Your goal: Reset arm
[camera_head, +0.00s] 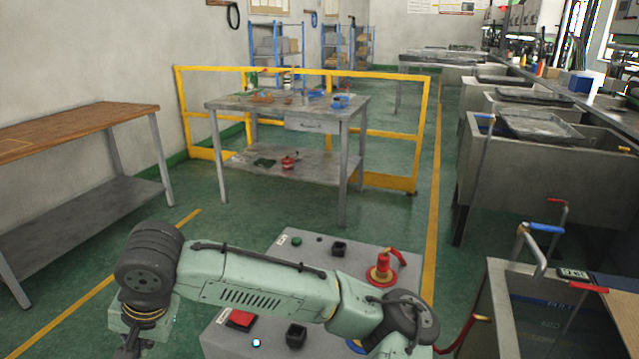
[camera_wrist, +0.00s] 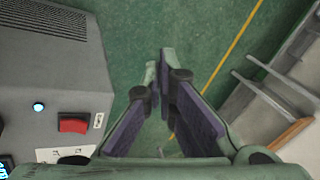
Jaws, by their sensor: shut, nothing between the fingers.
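My green arm (camera_head: 265,280) stretches from the lower right to the left across the head view, over a grey machine box (camera_head: 285,240). Its wrist bends down at the left, and my gripper is mostly cut off by the bottom edge there. In the wrist view my gripper (camera_wrist: 160,78) points ahead over the green floor, its purple-padded fingers drawn together at the tips. It is shut and holds nothing. The grey machine box also shows at the left of the wrist view (camera_wrist: 60,75), with a red switch (camera_wrist: 73,124) and a lit blue button (camera_wrist: 38,107), beside the gripper and apart from it.
A wooden-topped bench (camera_head: 75,130) stands at the left. A metal worktable (camera_head: 225,103) with small items stands ahead, before a yellow railing (camera_head: 300,72). Sinks (camera_head: 520,165) line the right. A red-handled part (camera_head: 381,270) rises from the machine box. Floor left of the box is clear.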

